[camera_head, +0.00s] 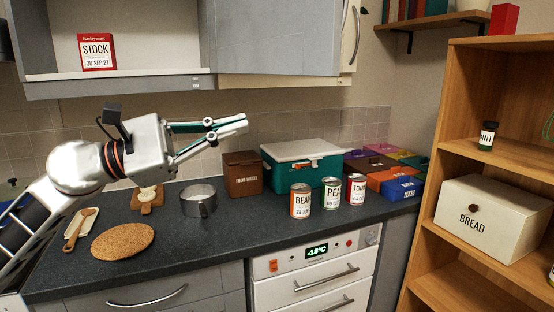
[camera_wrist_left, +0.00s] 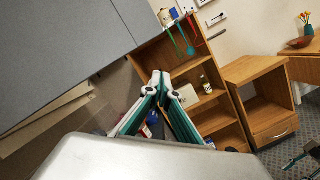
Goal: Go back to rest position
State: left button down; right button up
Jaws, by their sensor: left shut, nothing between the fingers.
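My left gripper (camera_head: 245,122) reaches in from the left in the head view, raised above the dark counter (camera_head: 230,238) and in front of the tiled wall. Its fingers point right, are shut and hold nothing. In the left wrist view the fingertips (camera_wrist_left: 160,76) meet at the middle, with the wooden shelf behind them.
Under the arm are a cork mat (camera_head: 123,241), a metal pot (camera_head: 198,201) and a wooden spoon (camera_head: 78,232). Cans, including the beans can (camera_head: 300,202), stand before a green cooler box (camera_head: 318,172). Wall cabinets (camera_head: 270,38) hang above; an open shelf (camera_head: 470,165) stands right.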

pick_arm(q)
jog(key=w+a+f+m+t+y, duration=0.1)
jog(key=a+f+m+t+y, duration=0.2)
jog(key=f+m, duration=0.9)
jog(key=w+a+f+m+t+y, duration=0.15)
jog(key=f+m+t+y, duration=0.3)
jog(key=f+m, duration=0.7)
jog(key=w+a+f+m+t+y, duration=0.15)
jog(key=f+m+t, duration=0.35)
jog(key=f+m, duration=0.65)
jog(key=s+a+f+n+g+y, duration=0.25)
jog(key=s+f+n, duration=0.3)
jog(key=f, duration=0.55)
jog(key=s+a+f+n+g+y, duration=0.15)
jog(key=s+f+n+y, duration=0.35)
jog(key=f, duration=0.5)
jog(key=s+a+f+n+g, duration=0.1)
jog(key=s+f+n+g, duration=0.3)
jog(key=s+f, duration=0.9)
jog(key=s+n, duration=0.1)
jog(key=n, duration=0.2)
jog(key=shift+a+f, duration=0.15)
jog(key=shift+a, duration=0.1)
